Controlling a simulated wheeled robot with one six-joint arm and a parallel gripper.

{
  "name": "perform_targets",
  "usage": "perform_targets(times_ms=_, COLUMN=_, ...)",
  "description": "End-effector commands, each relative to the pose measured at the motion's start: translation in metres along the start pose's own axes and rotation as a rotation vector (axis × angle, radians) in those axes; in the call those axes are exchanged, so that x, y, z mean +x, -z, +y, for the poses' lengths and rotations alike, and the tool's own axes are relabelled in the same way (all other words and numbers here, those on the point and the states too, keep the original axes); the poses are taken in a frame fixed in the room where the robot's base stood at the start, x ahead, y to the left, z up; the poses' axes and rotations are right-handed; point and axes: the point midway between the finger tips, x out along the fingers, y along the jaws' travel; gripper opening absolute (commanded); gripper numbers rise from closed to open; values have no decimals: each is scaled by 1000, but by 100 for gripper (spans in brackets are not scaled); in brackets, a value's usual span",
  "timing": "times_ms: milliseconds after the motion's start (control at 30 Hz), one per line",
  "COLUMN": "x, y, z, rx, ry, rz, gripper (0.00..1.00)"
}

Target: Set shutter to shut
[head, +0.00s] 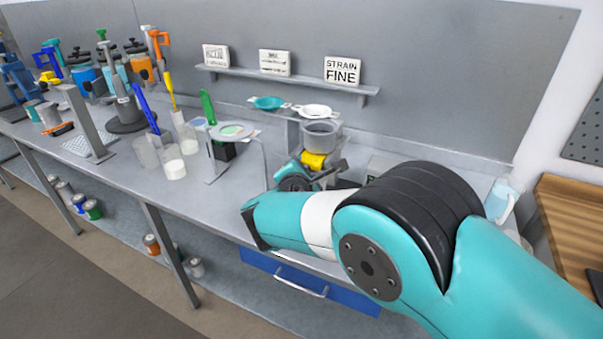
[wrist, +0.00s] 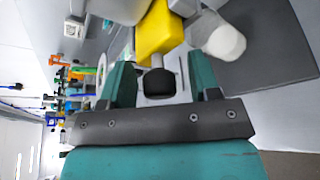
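The shutter seems to be the yellow block (head: 313,160) below a grey round hopper (head: 321,134) at the back of the bench. In the wrist view the yellow block (wrist: 159,30) lies just beyond my fingertips, with a dark rounded knob (wrist: 158,82) below it, between the fingers. My gripper (wrist: 163,72) is open, with one teal finger on each side of the knob. I cannot tell whether either finger touches it. In the head view my arm hides part of the station, and the shutter's setting cannot be read.
A white cylinder (wrist: 224,42) stands close to the right finger in the wrist view. A stand with a round disc (head: 235,130) is left of the hopper. A shelf (head: 290,80) above holds signs, one reading "STRAIN FINE". Cups and bottles crowd the bench's left.

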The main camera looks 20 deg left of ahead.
Motion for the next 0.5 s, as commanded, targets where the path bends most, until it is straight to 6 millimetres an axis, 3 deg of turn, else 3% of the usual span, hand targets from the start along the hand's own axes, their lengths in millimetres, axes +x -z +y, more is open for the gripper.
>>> perform_targets(times_ms=267, x=-5, y=1, z=1, rx=0, ry=-2, rz=1, gripper=56)
perform_targets(times_ms=500, x=-41, y=4, z=0, rx=-1, ry=-4, rz=4, gripper=56)
